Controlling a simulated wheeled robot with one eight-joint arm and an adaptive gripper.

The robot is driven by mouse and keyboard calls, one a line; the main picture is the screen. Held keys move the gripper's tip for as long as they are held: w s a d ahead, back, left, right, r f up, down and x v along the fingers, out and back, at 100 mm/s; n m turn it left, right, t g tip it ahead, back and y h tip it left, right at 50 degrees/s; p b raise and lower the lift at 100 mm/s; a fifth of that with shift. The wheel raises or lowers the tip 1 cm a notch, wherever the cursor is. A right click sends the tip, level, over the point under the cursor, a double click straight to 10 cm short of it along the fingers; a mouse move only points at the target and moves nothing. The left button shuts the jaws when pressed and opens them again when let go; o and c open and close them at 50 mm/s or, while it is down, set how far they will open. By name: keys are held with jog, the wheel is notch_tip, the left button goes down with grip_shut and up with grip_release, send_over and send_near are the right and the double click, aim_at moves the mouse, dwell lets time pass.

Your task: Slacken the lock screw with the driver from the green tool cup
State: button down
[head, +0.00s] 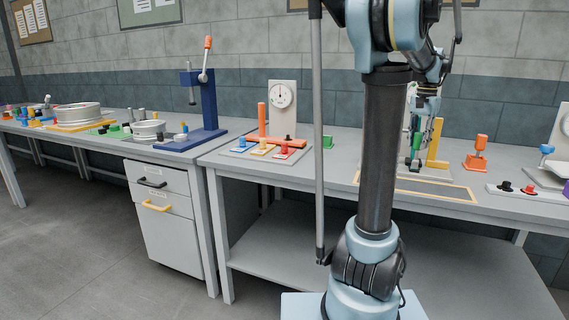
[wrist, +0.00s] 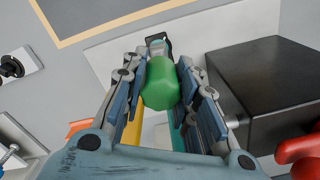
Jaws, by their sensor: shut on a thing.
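My gripper (head: 416,132) is over the right-hand bench, at a station with a yellow post. In the wrist view my gripper (wrist: 161,85) is shut on a green rounded handle (wrist: 162,84), which I take to be the driver. The green handle (head: 416,142) also shows in the head view, upright below the jaws, with a dark part under it. Its tip and any contact with the lock screw cannot be made out; I cannot pick out the screw. A small green block-like item (head: 328,142) stands left of my arm; I cannot tell whether it is the tool cup.
A yellow post (head: 435,143) stands close right of the gripper. A dark box (wrist: 265,90) and a red part (wrist: 300,152) sit right of the jaws in the wrist view. A tan-bordered panel (head: 440,190) lies in front. An orange-topped item (head: 477,152) stands further right.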

jog(key=n, duration=0.3)
jog(key=c, duration=1.7)
grip_release()
jog(key=shift+n, duration=0.7)
jog(key=o, duration=0.5)
